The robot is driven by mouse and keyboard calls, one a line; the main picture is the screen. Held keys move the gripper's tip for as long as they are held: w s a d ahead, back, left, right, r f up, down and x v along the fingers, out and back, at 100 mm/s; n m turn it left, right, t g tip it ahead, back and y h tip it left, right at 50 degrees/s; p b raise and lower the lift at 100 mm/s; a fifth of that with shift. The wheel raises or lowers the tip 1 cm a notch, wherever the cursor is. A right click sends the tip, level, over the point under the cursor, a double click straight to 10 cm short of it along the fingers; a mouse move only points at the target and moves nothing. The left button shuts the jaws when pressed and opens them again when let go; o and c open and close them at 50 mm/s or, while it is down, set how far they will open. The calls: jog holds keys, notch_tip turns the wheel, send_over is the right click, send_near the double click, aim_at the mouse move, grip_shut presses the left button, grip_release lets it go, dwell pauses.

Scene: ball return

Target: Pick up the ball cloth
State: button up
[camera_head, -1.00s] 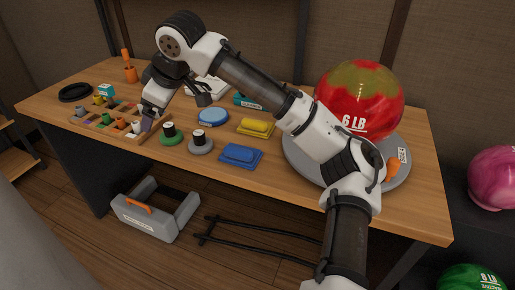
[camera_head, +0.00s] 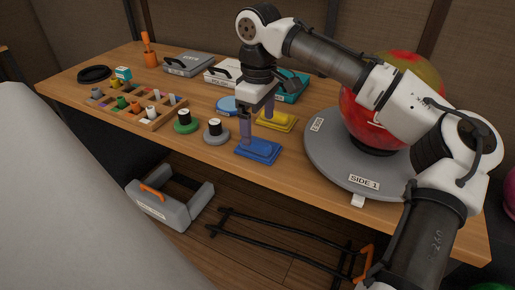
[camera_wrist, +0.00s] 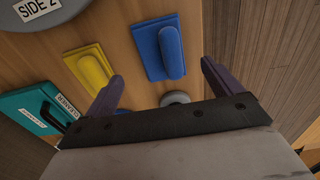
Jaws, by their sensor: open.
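No cloth is clearly recognisable in either view. My gripper (camera_head: 257,122) is open and empty, pointing down over the front of the table. It is just above a blue block with a raised grip (camera_head: 260,151) and beside a similar yellow block (camera_head: 279,121). In the wrist view my gripper's two purple fingers (camera_wrist: 160,88) are apart with nothing between them. The blue block (camera_wrist: 160,45) lies ahead of them, and the yellow block (camera_wrist: 90,68) lies to its left. The red ball (camera_head: 372,128) sits on a grey turntable, partly hidden by my arm.
The turntable (camera_head: 330,165) fills the table's right part. A compartment tray (camera_head: 150,120) is further left. Flat cases, one teal (camera_head: 292,92), lie behind. A grey toolbox (camera_head: 165,208) is below.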

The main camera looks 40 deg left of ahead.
aim_at(259, 139)
notch_tip(259, 139, down, 5)
jog(key=shift+s+d+f+b, duration=0.1)
jog(key=shift+f+b, duration=0.05)
jog(key=shift+b, duration=0.2)
jog(key=c, duration=1.1)
jog(key=shift+o, duration=0.2)
notch_tip(259, 139, up, 20)
jog(key=p, duration=0.3)
jog(key=o, duration=0.4)
jog(key=c, duration=0.3)
